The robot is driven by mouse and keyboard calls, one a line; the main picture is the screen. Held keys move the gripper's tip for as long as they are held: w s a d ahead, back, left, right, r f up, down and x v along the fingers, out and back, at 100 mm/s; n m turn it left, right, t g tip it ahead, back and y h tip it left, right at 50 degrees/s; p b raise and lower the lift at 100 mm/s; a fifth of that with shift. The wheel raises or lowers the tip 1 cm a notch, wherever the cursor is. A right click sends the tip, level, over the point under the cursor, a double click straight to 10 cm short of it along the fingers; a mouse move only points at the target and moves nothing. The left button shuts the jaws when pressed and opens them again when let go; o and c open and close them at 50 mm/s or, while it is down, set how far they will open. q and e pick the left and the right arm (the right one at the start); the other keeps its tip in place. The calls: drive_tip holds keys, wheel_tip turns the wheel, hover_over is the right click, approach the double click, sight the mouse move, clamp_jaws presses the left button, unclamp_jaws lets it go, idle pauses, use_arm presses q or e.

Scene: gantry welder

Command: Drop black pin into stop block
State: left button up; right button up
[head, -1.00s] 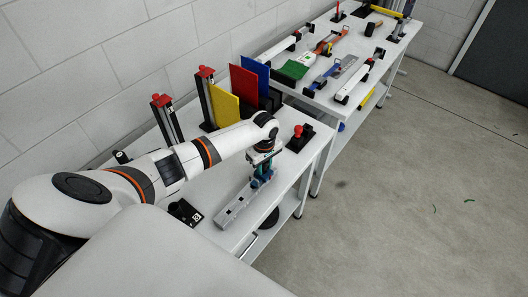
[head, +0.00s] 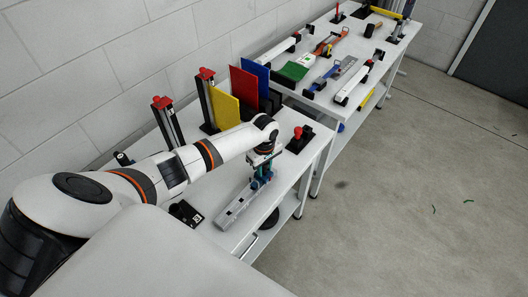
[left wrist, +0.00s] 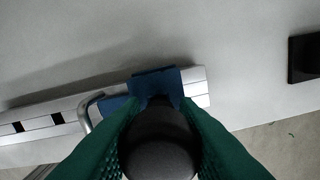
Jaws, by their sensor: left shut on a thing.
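My left gripper (head: 261,181) is over the front table, at the far end of a grey metal rail (head: 238,206). In the left wrist view its green fingers (left wrist: 158,112) are shut on a black, round-topped pin (left wrist: 160,148). The pin's lower end is hidden by its own top and the fingers. A blue block (left wrist: 155,80), which looks like the stop block, sits on the rail (left wrist: 40,120) just beyond the pin. I cannot tell whether the pin is inside the block or above it. My right gripper is not in view.
A black holder with a red knob (head: 298,132) stands beyond the gripper. Yellow (head: 224,108), red and blue panels and two red-topped posts (head: 163,103) stand along the wall side. A small black fixture (head: 185,212) lies near the rail's close end.

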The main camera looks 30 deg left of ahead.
use_arm(q)
drive_tip(key=o, duration=1)
drive_tip(key=shift+o, duration=0.2)
wheel_tip(320, 180, up, 12)
drive_tip(key=shift+b, duration=0.85)
